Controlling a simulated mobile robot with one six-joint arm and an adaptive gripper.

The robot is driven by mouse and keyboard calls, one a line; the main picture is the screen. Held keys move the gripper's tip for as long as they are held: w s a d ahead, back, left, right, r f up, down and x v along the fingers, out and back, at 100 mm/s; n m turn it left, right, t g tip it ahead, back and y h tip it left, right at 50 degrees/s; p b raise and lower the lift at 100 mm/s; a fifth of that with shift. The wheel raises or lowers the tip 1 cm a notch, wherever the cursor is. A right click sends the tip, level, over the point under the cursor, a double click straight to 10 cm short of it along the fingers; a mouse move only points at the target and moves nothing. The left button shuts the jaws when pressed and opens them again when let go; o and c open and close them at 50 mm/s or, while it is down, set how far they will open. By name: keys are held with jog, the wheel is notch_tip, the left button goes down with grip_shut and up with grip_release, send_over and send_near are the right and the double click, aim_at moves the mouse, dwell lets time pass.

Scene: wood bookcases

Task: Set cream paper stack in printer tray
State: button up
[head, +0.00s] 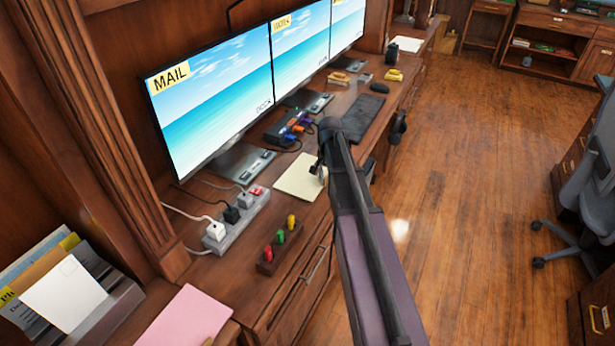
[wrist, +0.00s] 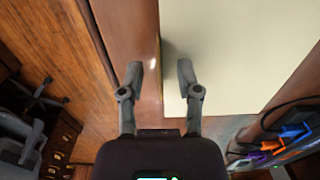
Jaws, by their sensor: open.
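A flat cream paper stack (head: 298,178) lies on the desk below the monitors. In the wrist view the cream paper stack (wrist: 240,50) fills the upper right, close to the camera. My gripper (wrist: 160,72) is open and empty. The stack's straight edge runs between its two fingers: the right finger overlaps the paper, the left one overlaps the brown wood. In the head view my gripper (head: 322,168) is at the stack's right edge, partly hidden by my arm. I cannot tell whether a finger touches the paper. I cannot make out a printer tray.
A power strip (head: 238,220) with plugs and a block with coloured pegs (head: 280,245) stand nearby. A hub with cables (head: 290,127), a keyboard (head: 363,117) and monitors (head: 212,105) are behind. Pink paper (head: 187,318) lies in front.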

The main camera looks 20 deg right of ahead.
grip_shut()
jog(key=shift+r, duration=0.2)
notch_tip(320, 180, up, 4)
jog(key=p, duration=0.4)
jog(key=shift+f, duration=0.25)
jog(key=s+d+r+p, duration=0.1)
jog(key=s+d, duration=0.1)
jog(key=s, duration=1.4)
jog(key=shift+d, duration=0.35)
jog(key=shift+w, duration=0.1)
